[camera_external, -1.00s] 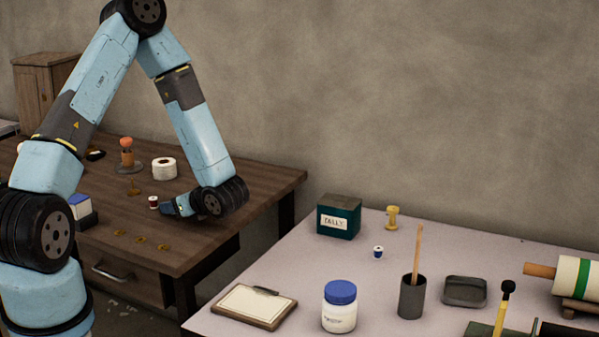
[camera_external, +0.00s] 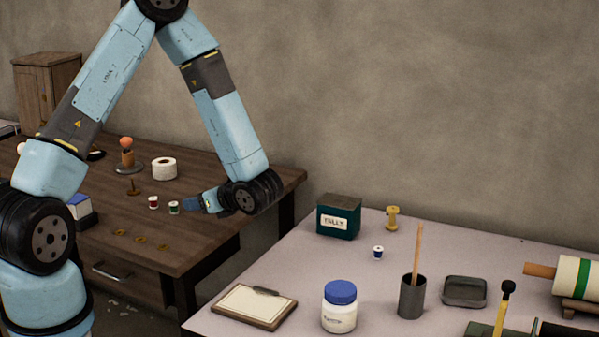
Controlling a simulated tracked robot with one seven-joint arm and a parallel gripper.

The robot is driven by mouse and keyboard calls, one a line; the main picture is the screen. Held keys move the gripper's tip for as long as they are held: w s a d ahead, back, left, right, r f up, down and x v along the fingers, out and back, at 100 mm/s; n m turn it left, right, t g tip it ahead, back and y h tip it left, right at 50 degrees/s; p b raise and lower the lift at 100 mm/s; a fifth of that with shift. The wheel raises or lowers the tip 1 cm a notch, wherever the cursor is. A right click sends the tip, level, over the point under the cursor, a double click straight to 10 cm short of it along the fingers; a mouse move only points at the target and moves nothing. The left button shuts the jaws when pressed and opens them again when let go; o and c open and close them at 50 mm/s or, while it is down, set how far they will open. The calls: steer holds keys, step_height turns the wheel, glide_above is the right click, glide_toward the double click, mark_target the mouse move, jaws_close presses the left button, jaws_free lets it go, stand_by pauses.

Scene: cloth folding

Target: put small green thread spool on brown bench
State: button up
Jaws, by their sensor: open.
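A white roll (camera_external: 164,168) and a stand with an orange knob (camera_external: 127,155) are behind the spools. Several brass rings (camera_external: 140,239) lie at the front edge. A pale table (camera_external: 300,262) on the right holds a blue-and-white spool (camera_external: 378,252) and a green box (camera_external: 339,217).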

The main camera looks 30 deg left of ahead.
steer(key=shift+s+d+r, duration=0.1)
steer(key=shift+d+r, duration=0.15)
steer(key=shift+d, duration=0.1)
steer(key=s+a+r+n+g+h, duration=0.25)
steer(key=s+r+n, duration=0.25)
steer(key=r, duration=0.3)
steer(key=s+a+r+n+g+h, duration=0.1)
steer(key=s+a+r+n+g, duration=0.1)
steer(key=s+a+r+n, duration=0.45)
steer(key=s+d+r+n+t+h, duration=0.2)
steer(key=s+r+n+t+h, duration=0.1)
steer(key=s+r, duration=0.3)
steer(key=s+d+r+n+t+h, duration=0.3)
steer(key=s+r+n+h, duration=0.3)
steer(key=r, duration=0.3)
steer(key=shift+s+d+r+t, duration=0.15)
steer(key=shift+s+r+t, duration=0.15)
steer(key=shift+t, duration=0.15)
